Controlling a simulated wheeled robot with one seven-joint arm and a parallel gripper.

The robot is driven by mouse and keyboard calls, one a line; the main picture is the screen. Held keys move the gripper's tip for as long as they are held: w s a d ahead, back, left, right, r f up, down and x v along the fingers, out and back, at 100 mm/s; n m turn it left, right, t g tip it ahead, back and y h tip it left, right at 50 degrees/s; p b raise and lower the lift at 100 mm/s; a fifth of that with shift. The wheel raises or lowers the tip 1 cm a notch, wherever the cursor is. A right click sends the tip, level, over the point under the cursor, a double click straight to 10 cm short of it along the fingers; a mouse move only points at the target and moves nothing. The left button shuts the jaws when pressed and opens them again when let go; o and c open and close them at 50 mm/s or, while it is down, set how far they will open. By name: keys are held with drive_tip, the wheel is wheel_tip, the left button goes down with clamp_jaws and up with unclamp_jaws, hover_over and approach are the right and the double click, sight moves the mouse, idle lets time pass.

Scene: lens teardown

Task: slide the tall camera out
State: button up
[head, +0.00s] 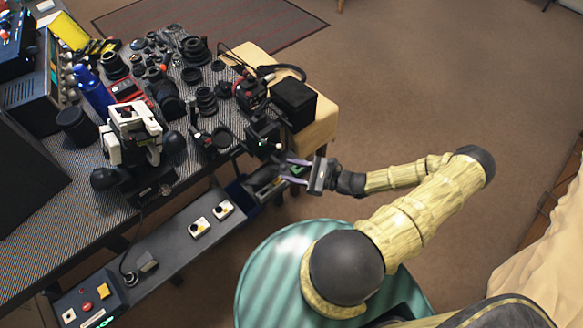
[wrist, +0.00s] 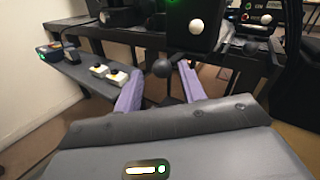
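A dark boxy camera (head: 263,131) stands at the table's front edge, nearest my gripper; I take it to be the tall camera, but its outline is hard to separate from its neighbours. A black upright body with a white round knob (wrist: 204,40) at the top of the wrist view looks like the same one. My gripper (head: 290,170) is open and empty, just off the table edge and below the camera, not touching it. In the wrist view, its two purple fingers (wrist: 161,70) are spread, with a dark ball (wrist: 163,68) beyond the gap.
A white-and-black device (head: 132,135) and several lenses crowd the dark table (head: 55,235). A large black box (head: 293,102) stands right of the camera. A lower shelf with two white button boxes (head: 199,227) runs along the front. Carpet to the right is clear.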

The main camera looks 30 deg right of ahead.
drive_tip(key=shift+w+a+r, duration=0.1)
drive_tip(key=shift+w, duration=0.05)
drive_tip(key=b+v, duration=0.2)
drive_tip(key=v, duration=1.5)
drive_tip(key=shift+d, duration=0.25)
